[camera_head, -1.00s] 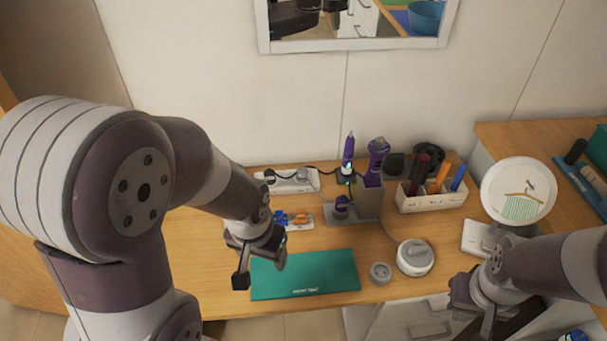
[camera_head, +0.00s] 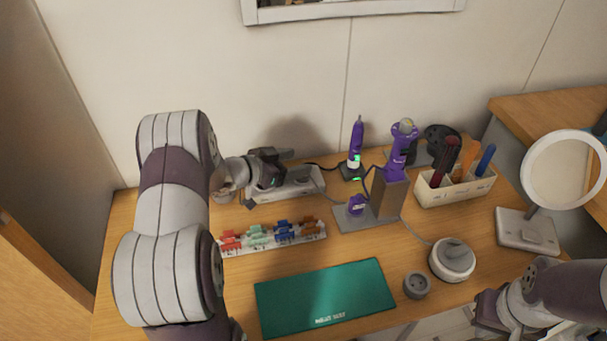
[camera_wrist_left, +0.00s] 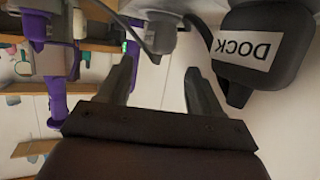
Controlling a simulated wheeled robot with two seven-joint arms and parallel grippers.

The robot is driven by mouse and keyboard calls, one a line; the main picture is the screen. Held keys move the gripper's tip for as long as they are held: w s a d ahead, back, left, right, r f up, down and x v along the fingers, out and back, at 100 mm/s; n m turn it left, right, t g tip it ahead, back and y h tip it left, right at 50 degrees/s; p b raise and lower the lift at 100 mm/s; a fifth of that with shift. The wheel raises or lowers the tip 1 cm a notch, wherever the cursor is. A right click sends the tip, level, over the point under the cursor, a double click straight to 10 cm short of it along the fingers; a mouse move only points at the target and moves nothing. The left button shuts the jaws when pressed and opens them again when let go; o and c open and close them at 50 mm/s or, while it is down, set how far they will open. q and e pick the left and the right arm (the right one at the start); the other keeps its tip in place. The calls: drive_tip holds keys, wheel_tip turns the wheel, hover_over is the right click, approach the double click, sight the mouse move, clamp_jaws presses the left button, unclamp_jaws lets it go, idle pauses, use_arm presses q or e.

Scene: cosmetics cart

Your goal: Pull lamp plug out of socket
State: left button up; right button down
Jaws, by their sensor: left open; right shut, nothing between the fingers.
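A white power strip (camera_head: 308,188) lies against the wall at the back left. My left gripper (camera_head: 281,165) is over it, open, and hides part of its top. In the left wrist view the open fingers (camera_wrist_left: 158,68) point at a grey plug (camera_wrist_left: 162,36) with a dark cable beside it. This plug lies beyond the gap between the fingertips; I see no grip on it. A black plug labelled DOCK (camera_wrist_left: 262,48) is beside the right finger. No lamp label is readable. My right gripper (camera_head: 488,310) is shut and empty at the lower right.
Coloured clips (camera_head: 283,233) and a green mat (camera_head: 325,297) lie in front. A round white mirror (camera_head: 530,170) stands at right.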

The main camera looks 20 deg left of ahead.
use_arm(q)
drive_tip(key=x, duration=0.4)
drive_tip(key=shift+s+d+f+b, duration=0.1)
drive_tip(key=shift+d+f+b, duration=0.2)
drive_tip(key=shift+d+f, duration=0.15)
drive_tip(key=shift+w+f, duration=0.1)
drive_tip(key=shift+w, duration=0.15)
drive_tip(key=shift+s, duration=0.1)
drive_tip(key=c, duration=1.1)
drive_tip(key=shift+o, duration=0.2)
